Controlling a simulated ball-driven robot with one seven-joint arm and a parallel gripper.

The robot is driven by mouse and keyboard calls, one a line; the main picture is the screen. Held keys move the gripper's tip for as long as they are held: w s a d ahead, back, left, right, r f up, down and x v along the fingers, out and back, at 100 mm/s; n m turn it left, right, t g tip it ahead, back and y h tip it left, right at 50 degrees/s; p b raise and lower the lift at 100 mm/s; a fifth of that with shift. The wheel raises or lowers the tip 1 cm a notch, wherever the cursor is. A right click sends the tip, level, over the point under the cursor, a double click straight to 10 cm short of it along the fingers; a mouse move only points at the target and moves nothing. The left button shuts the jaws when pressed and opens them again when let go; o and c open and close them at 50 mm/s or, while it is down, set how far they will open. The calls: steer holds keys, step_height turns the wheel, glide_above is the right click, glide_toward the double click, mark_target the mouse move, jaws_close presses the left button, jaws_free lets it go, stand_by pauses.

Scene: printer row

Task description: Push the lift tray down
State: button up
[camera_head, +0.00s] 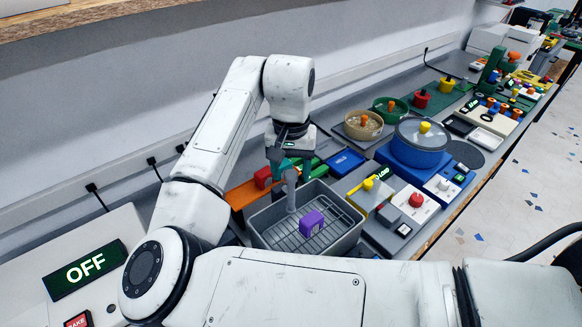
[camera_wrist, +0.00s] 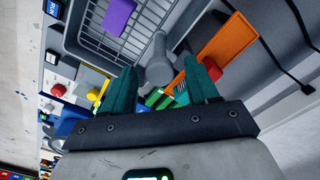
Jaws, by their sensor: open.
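The lift tray looks to be the wire rack (camera_head: 275,237) inside a grey tub (camera_head: 345,242); a purple block (camera_head: 312,222) sits on it. A grey upright piece with a rounded end (camera_head: 291,196) stands at the tub's back edge. It also shows in the wrist view (camera_wrist: 158,62), just beyond and between my fingertips. My gripper (camera_head: 285,168) is above the tub's back side, pointing down. In the wrist view my gripper (camera_wrist: 162,72) has its two teal fingers apart, with nothing held. I cannot tell whether a finger touches the grey piece.
An orange strip (camera_head: 243,194) and a red block (camera_head: 262,177) lie left of the tub. A blue tray (camera_head: 346,161) is behind it. To the right are a yellow-knobbed lever (camera_head: 368,184), a red button box (camera_head: 416,201) and a blue pot (camera_head: 418,146).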

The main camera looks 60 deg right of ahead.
jaws_close()
stand_by(0.5)
